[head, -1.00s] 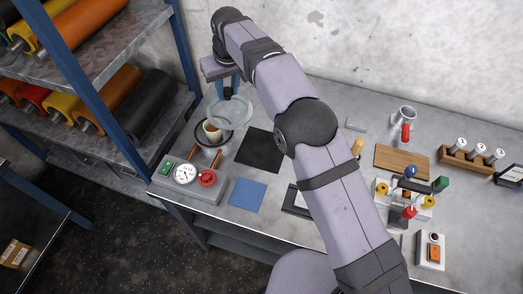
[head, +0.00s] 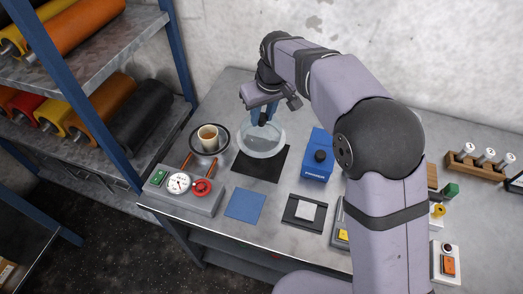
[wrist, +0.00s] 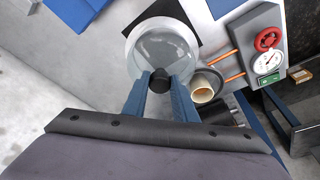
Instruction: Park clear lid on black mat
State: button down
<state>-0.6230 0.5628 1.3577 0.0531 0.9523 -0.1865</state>
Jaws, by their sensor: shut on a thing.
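The clear lid (head: 262,143) is a round transparent dome with a dark knob. My gripper (head: 264,118) is shut on that knob, and the lid hangs from it. In the head view the lid appears over the back part of the black mat (head: 258,170); I cannot tell how high above it. In the wrist view the lid (wrist: 160,48) overlaps the black mat (wrist: 172,10), and my gripper (wrist: 160,80) shows its two blue fingers around the knob.
Left of the mat is a device with a dark bowl holding a tan cup (head: 208,137), a gauge (head: 179,183) and a red knob (head: 201,187). A blue box (head: 318,158) stands right of the mat. A blue mat (head: 245,204) lies in front.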

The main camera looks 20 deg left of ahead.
notch_tip(320, 180, down, 9)
jog(key=p, duration=0.2)
jog(key=shift+f+p, duration=0.2)
jog(key=shift+p, duration=0.15)
jog(key=shift+f, duration=0.1)
jog(key=shift+f, duration=0.1)
jog(key=c, duration=1.4)
grip_release()
jog(key=shift+c, duration=0.2)
jog(key=b+v, duration=0.3)
jog(key=v, duration=0.9)
